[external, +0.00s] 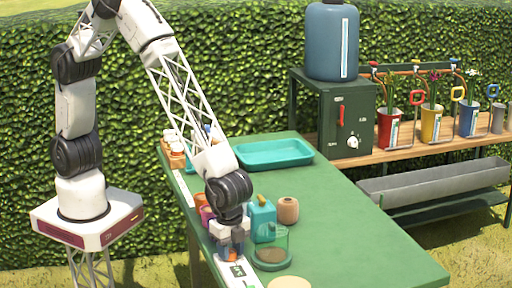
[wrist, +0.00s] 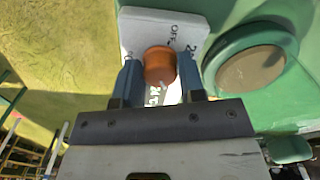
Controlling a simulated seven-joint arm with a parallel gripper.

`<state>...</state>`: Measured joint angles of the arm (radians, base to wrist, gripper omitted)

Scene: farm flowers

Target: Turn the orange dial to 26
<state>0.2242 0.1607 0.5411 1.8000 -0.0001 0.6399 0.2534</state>
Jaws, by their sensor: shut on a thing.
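The orange dial (wrist: 160,66) shows in the wrist view as a round knob on a white plate (wrist: 140,24) with dark printed marks, among them what looks like "OFF" and part of a number. My gripper (wrist: 159,82) has its two blue fingers on either side of the dial and is shut on it. Which number the dial points to cannot be read. In the external view my gripper (external: 230,248) is low at the left edge of the green table, above the pale strip (external: 238,271). The dial is mostly hidden there by the fingers.
A teal tray (external: 275,153) sits farther back. The table's right is clear.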

